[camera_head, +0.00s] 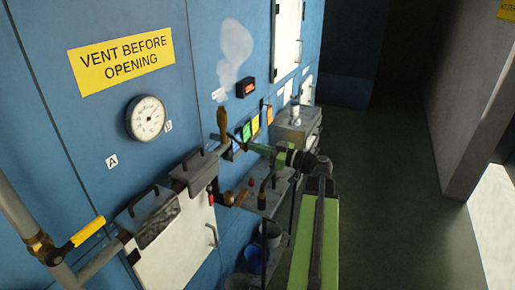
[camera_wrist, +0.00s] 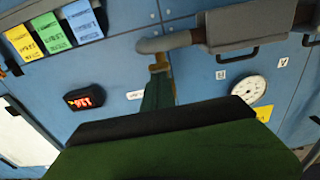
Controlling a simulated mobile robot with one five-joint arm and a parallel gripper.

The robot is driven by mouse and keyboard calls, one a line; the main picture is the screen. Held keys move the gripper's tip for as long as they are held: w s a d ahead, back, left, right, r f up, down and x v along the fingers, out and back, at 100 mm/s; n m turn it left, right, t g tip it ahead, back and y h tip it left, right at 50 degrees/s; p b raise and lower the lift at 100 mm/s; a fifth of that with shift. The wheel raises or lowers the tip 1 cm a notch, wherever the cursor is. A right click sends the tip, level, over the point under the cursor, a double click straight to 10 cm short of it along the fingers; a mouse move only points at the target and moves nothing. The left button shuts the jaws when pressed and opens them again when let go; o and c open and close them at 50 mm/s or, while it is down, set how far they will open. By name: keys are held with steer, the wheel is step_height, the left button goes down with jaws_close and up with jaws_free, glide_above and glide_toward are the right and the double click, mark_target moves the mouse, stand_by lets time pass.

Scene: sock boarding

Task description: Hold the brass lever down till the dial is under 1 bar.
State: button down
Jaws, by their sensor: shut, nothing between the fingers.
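The brass lever (camera_head: 222,122) stands nearly upright by the blue cabinet front, at the end of the grey pipe. My gripper (camera_head: 242,142) is shut and empty, with its green fingers just right of the lever. In the wrist view, the shut fingers (camera_wrist: 158,80) end at the brass part (camera_wrist: 159,64) below the pipe; I cannot tell whether they touch. The round white dial (camera_head: 147,118) is on the cabinet left of the lever, and also in the wrist view (camera_wrist: 248,89). Its needle is too small to read against the numbers.
A white plume (camera_head: 235,48) rises above the lever. A red-lit display (camera_head: 246,87) and coloured cards (camera_head: 256,126) are on the cabinet. A yellow handle (camera_head: 88,232) is on the pipe at left. A shelf (camera_head: 262,203) stands below the arm. The floor (camera_head: 400,190) at right is clear.

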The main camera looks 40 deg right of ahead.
steer(key=shift+w+a+f+y, duration=0.1)
steer(key=shift+a+f+y, duration=0.15)
steer(key=shift+a+y, duration=0.05)
stand_by(0.9)
stand_by(3.1)
stand_by(0.6)
step_height(320, 180, up, 5)
steer(key=s+p, duration=0.1)
steer(key=p, duration=0.4)
steer(key=s+d+f+b, duration=0.3)
steer(key=s+d+b, duration=0.1)
steer(key=s, duration=0.5)
steer(key=shift+s+d+f, duration=0.35)
steer(key=shift+s+d, duration=0.05)
steer(key=shift+d, duration=0.1)
steer(key=shift+s, duration=0.1)
